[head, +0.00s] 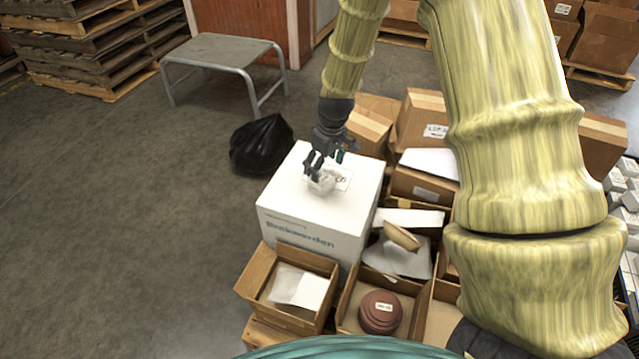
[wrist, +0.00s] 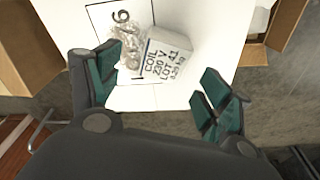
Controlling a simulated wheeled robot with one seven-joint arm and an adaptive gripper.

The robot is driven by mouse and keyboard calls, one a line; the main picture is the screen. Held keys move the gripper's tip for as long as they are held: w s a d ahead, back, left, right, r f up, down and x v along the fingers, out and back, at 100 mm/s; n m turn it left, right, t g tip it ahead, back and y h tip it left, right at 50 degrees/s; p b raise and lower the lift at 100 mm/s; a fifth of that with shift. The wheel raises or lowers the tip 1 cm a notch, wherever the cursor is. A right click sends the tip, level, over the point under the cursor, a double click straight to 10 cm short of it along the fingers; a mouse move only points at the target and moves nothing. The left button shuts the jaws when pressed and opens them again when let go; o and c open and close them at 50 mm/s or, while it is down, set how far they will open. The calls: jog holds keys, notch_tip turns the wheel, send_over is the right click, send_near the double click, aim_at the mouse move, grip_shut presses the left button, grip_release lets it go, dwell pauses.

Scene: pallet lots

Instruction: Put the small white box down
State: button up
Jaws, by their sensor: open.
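The small white box (wrist: 168,62) has black print on its face, including "COIL" and "LOT 4.1". In the wrist view it rests on the white top of a large carton (head: 315,217), touching or very near a clear plastic bag (wrist: 128,48). My gripper (wrist: 160,88) is open, with its dark green-padded fingers apart on either side of the box's near end. I see a gap between the fingers and the box. In the head view my gripper (head: 326,160) is low over the carton top, and the box and bag blur into one pale shape below it.
A printed sheet (wrist: 101,18) lies under the bag. Open cartons with contents (head: 288,288) crowd the front, and brown boxes (head: 421,120) stand behind at the right. A black bag (head: 262,143) and a grey metal stool (head: 222,50) are to the left. The left floor is clear.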

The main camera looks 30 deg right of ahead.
aim_at(321, 177)
jog(key=shift+w+a+f+b, duration=0.2)
jog(key=shift+f+b, duration=0.3)
jog(key=shift+f, duration=1.15)
jog(key=shift+w+a+f+b, duration=0.15)
jog(key=shift+f+b, duration=0.3)
jog(key=shift+f, duration=1.15)
jog(key=shift+s, duration=0.15)
jog(key=shift+c, duration=0.4)
jog(key=c, duration=1.3)
jog(key=shift+o, duration=0.2)
jog(key=shift+r, duration=0.2)
